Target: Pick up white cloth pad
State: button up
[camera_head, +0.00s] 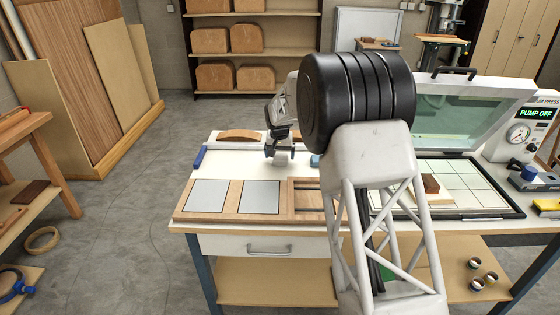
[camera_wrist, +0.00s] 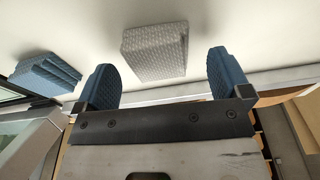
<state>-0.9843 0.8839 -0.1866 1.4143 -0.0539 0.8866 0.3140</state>
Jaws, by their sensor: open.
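The white cloth pad (camera_wrist: 155,52) shows in the wrist view as a pale, textured block on the white worktop. It lies ahead of my open gripper (camera_wrist: 163,82), between the lines of its two blue fingers and apart from both. In the head view my gripper (camera_head: 280,153) points down over the back of the worktop. I cannot make out the white pad there; my gripper or arm may hide it.
A blue pad stack (camera_wrist: 45,75) lies left of the white pad in the wrist view. In the head view, a wooden tray (camera_head: 225,214) with grey panels lies in front, a curved wooden piece (camera_head: 240,136) behind, and an open-lidded press (camera_head: 465,214) at right.

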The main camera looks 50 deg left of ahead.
jog(key=shift+w+a+f, duration=0.1)
jog(key=shift+f, duration=0.9)
jog(key=c, duration=1)
jog(key=shift+r, duration=0.2)
jog(key=shift+r, duration=1.55)
jog(key=s+d, duration=0.3)
jog(key=d, duration=0.1)
jog(key=s+d+r, duration=0.1)
jog(key=s+d, duration=0.2)
jog(key=d, duration=0.1)
jog(key=s+d, duration=0.3)
jog(key=d, duration=0.2)
jog(key=shift+r, duration=0.3)
jog(key=shift+s, duration=0.1)
